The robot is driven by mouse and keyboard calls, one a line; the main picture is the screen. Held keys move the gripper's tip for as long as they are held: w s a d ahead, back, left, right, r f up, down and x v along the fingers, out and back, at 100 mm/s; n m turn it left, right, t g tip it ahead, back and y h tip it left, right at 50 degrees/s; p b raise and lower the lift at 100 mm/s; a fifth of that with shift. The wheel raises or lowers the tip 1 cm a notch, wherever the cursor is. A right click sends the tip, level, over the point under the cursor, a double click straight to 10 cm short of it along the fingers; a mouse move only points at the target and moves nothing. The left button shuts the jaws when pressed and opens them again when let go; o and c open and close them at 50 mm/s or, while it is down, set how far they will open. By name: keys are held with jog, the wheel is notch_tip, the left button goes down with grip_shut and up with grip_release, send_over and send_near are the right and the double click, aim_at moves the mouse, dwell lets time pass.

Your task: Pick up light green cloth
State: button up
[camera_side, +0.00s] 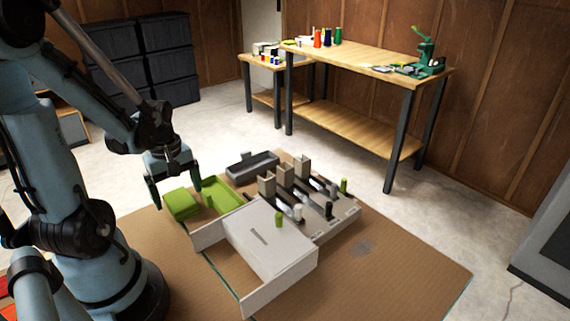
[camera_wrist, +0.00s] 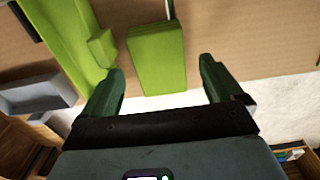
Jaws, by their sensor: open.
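A light green, block-like folded piece, which looks like the cloth (camera_side: 181,205), lies on the brown mat at the left of the work area. In the wrist view the cloth (camera_wrist: 157,55) shows between and beyond my fingers. My gripper (camera_side: 175,194) is open, with its two dark green fingers apart over the cloth. In the wrist view my gripper (camera_wrist: 162,68) holds nothing. I cannot tell whether a finger touches the cloth.
A light green tray (camera_side: 222,194) is close beside the cloth. A pale box (camera_side: 268,240), a rack with spools (camera_side: 330,228) and a dark grey tray (camera_side: 252,166) stand nearby. The brown mat (camera_side: 400,275) is mostly clear at the front right. A wooden bench (camera_side: 365,60) stands behind.

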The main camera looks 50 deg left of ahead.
jog(key=shift+f, duration=1.1)
jog(key=c, duration=1.1)
